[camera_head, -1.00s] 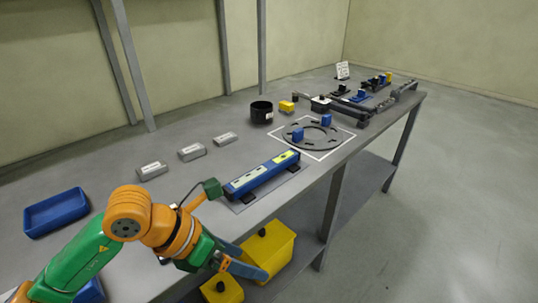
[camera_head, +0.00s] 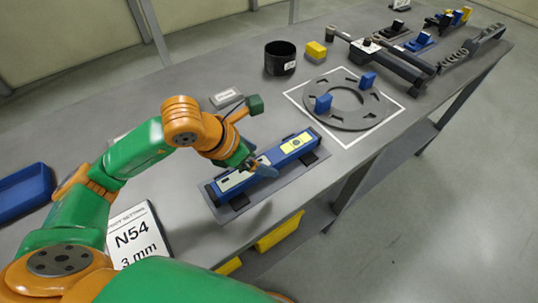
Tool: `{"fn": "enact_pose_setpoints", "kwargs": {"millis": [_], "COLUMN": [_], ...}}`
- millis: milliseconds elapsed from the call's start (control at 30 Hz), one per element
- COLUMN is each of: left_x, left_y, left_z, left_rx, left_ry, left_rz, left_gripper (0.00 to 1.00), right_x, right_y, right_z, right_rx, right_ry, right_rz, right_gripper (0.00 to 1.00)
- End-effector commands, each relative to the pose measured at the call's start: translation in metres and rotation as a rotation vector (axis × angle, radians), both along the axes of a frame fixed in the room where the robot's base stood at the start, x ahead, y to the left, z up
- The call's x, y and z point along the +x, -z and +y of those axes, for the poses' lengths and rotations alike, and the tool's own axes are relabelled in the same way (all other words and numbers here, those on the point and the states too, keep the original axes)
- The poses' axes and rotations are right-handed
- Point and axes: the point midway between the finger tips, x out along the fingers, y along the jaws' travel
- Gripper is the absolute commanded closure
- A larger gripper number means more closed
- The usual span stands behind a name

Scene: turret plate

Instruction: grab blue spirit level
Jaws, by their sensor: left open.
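The blue spirit level (camera_head: 294,146) lies on dark supports over a grey mat (camera_head: 273,189) near the front edge of the table. It has pale panels and a yellow section toward its far end. My left gripper (camera_head: 262,168) is open and sits at the middle of the level, with a finger showing over its top side. The gripper hides part of the level, and I cannot tell whether it touches. My right gripper is not in view.
A grey ring plate (camera_head: 345,118) with blue blocks lies beyond the level inside a white outline. A black cup (camera_head: 280,58) and a yellow block (camera_head: 316,50) stand behind. A blue tray (camera_head: 22,192) is at left, and an N54 sign (camera_head: 137,237) stands near my arm.

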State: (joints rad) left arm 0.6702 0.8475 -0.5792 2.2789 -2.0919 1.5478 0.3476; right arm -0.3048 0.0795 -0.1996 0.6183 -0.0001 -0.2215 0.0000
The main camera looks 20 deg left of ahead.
Motion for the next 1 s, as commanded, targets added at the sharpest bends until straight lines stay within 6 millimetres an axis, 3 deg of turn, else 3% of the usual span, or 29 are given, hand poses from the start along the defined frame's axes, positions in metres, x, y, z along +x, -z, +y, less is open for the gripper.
{"fn": "enact_pose_setpoints", "kwargs": {"millis": [167,367,700,1000], "left_x": [0.01,0.011,0.011,0.011], "left_y": [0.019,0.02,0.02,0.019], "left_z": [-0.008,-0.008,-0.008,-0.008], "left_rx": [-0.001,0.0,0.0,-0.001], "left_ry": [0.001,0.001,0.001,0.001], "left_rz": [0.002,-0.001,-0.001,-0.003], "left_gripper": [0.1,0.1,1.0,1.0], "right_x": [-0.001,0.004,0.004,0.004], "right_y": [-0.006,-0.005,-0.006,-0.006], "right_z": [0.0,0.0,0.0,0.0], "right_rx": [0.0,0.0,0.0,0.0], "right_ry": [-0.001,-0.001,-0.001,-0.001], "right_rz": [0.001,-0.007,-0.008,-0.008], "right_gripper": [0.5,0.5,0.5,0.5]}}
